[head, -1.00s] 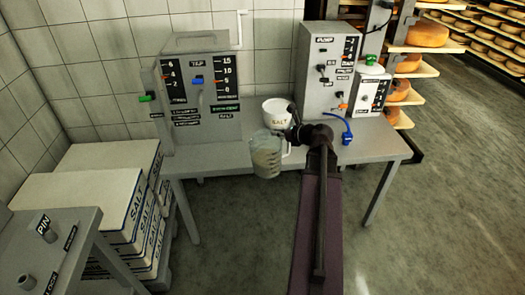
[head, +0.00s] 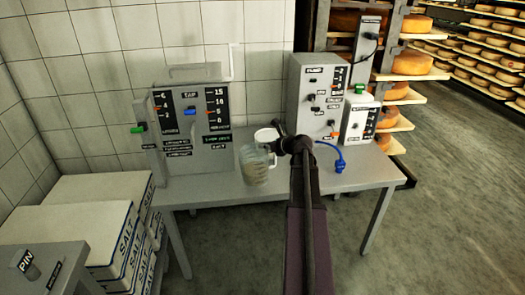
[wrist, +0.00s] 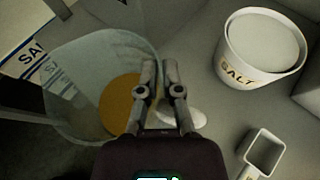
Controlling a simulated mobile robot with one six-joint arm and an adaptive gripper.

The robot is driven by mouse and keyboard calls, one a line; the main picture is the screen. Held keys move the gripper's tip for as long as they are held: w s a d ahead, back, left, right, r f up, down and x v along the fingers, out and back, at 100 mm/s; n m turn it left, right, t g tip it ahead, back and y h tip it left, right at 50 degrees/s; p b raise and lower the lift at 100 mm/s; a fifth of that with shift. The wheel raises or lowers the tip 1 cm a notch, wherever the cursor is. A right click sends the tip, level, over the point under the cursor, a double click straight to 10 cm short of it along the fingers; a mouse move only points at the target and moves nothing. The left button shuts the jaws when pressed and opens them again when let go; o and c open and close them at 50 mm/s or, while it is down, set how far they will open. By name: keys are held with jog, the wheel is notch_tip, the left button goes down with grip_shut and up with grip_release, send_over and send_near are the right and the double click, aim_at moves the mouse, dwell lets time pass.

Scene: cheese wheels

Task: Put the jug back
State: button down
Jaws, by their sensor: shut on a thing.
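My gripper (head: 279,147) is shut on the jug (head: 255,172), a clear jug with brownish contents low inside. In the head view the jug hangs at the gripper's left, roughly upright, in front of the grey table's (head: 345,182) worktop. I cannot tell if its base touches the table. In the wrist view the jug (wrist: 75,95) fills the left side, with an orange-brown round patch inside. The gripper's fingers (wrist: 160,75) are close together at the jug's right side. The jug's handle is mostly hidden by the fingers.
A white salt tub (wrist: 258,50) stands right of the jug in the wrist view, with a small white scoop (wrist: 262,152) below it. The grey tap machine (head: 195,125) and pump box (head: 318,95) stand on the table. A blue item (head: 338,163) lies right. Salt sacks (head: 85,235) are stacked left.

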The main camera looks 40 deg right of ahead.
jog(key=w+d, duration=0.1)
jog(key=w, duration=0.2)
jog(key=shift+d+f, duration=0.1)
jog(key=shift+d, duration=0.25)
jog(key=shift+s+f, duration=0.1)
jog(key=shift+f, duration=0.05)
notch_tip(320, 180, down, 3)
jog(key=b, duration=0.3)
jog(key=shift+f+b, duration=0.15)
jog(key=shift+b, duration=0.2)
jog(key=c, duration=0.8)
grip_release()
